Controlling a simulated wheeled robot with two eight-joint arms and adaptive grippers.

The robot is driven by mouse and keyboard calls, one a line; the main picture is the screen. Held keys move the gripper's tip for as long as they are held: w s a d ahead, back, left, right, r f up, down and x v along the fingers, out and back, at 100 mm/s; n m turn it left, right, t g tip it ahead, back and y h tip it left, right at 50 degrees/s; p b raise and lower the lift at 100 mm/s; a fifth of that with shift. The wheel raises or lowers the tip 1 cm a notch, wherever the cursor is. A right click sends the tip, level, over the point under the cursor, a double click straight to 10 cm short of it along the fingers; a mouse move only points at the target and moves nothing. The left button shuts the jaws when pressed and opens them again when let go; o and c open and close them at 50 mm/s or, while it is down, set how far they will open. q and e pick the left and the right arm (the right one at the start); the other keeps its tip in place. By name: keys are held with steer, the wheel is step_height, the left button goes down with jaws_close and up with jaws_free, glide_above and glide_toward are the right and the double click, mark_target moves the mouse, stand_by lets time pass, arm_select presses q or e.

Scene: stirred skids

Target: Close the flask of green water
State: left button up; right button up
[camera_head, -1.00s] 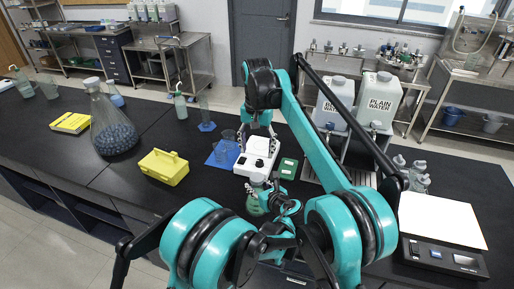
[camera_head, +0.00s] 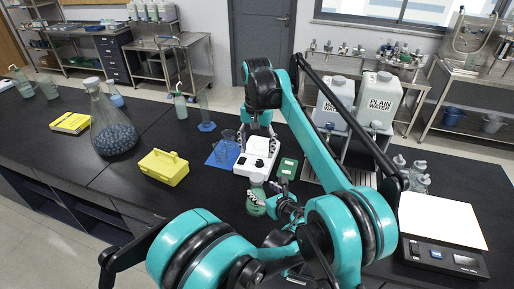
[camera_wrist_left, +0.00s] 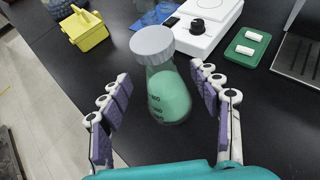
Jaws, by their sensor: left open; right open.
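The flask of green water (camera_wrist_left: 168,95) stands upright on the black bench in the left wrist view. A grey round cap (camera_wrist_left: 152,40) covers its mouth. The flask also shows in the head view (camera_head: 256,207), partly hidden by my left gripper. My left gripper (camera_wrist_left: 160,84) is open, with its fingers on either side of the flask and visible gaps to it. In the head view my left gripper (camera_head: 278,192) is just right of the flask. My right gripper (camera_head: 257,130) is open and empty above the white stirrer (camera_head: 256,158).
A green tray (camera_wrist_left: 248,46) with two white stir bars lies right of the stirrer. A blue mat (camera_head: 218,158) with beakers and a yellow box (camera_head: 164,167) are to the left. A balance (camera_head: 442,256) stands at right. Black bench is clear around the flask.

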arm_select(q)
steer(key=v, duration=0.7)
steer(key=s+a+n+g+h+b, duration=0.1)
steer(key=s+a+n+g+b, duration=0.15)
steer(key=a+n, duration=0.5)
steer(key=s+a+n+g+h+b, duration=0.1)
steer(key=s+a+n+g, duration=0.1)
steer(key=s+a+n, duration=0.5)
arm_select(e)
steer(key=s+d+f+n+t, duration=0.1)
steer(key=s+d+f+t, duration=0.15)
steer(key=s+d, duration=0.85)
arm_select(q)
steer(key=s+a+f+n+h+b, duration=0.2)
steer(key=s+a+n, duration=0.6)
steer(key=n, duration=0.8)
steer(key=shift+s+a+f+h, duration=0.2)
steer(key=shift+s+f+h, duration=0.4)
steer(key=shift+f+h, duration=0.3)
arm_select(e)
steer(key=s+d+f+n+t, duration=0.1)
steer(key=s+d+f+t, duration=0.1)
steer(key=s+f, duration=0.5)
steer(key=s+d+f+n+t, duration=0.1)
steer(key=s+d+f+t, duration=0.1)
steer(key=s+d+f, duration=0.2)
steer(key=s+f, duration=0.3)
steer(key=s, duration=0.3)
steer(key=shift+d+t, duration=0.35)
